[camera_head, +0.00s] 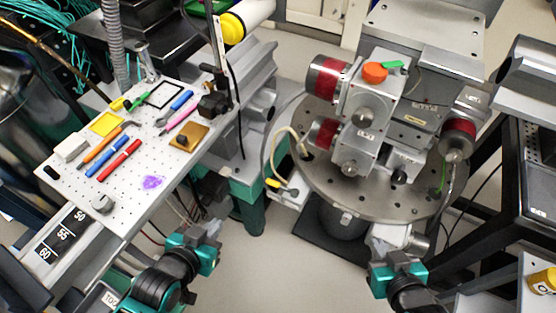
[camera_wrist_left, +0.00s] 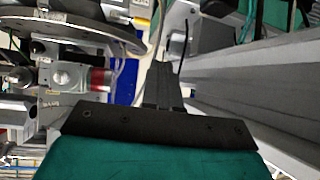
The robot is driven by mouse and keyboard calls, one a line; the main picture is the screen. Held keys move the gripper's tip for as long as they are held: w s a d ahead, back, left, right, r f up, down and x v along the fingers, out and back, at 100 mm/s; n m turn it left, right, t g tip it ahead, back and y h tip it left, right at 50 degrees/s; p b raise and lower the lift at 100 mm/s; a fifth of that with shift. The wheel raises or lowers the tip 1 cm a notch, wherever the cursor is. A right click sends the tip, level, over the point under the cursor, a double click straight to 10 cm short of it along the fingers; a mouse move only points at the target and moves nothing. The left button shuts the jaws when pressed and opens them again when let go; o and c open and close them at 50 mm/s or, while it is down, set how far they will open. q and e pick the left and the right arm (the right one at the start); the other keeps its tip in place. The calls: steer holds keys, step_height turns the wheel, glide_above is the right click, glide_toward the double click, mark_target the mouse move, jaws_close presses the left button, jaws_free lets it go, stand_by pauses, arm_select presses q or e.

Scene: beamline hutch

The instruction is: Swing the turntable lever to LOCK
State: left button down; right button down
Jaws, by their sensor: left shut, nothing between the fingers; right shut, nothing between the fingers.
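The turntable (camera_head: 325,182) is a round grey disc with holes, at centre right in the head view. Its rim also shows at the upper left of the left wrist view (camera_wrist_left: 85,28). A small yellow-tipped part (camera_head: 273,183) shows at the disc's left edge beside a pale cable; I cannot tell whether it is the lever. No LOCK mark is readable. My left gripper (camera_head: 205,228) is shut and empty, between the bench and the turntable; its fingers show in the left wrist view (camera_wrist_left: 163,85). My right gripper (camera_head: 391,240) is shut and empty by the disc's front edge.
A perforated bench (camera_head: 125,208) with pens, tools and a purple patch stands at left. Red-banded grey instruments (camera_head: 370,115) crowd the turntable. A black frame (camera_head: 480,190) stands at right. Cables hang near the bench. Some floor (camera_head: 270,255) is clear between my grippers.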

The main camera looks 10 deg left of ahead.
arm_select(q)
steer(key=shift+w+a, duration=0.1)
steer(key=shift+w, duration=0.2)
steer(key=shift+s, duration=0.1)
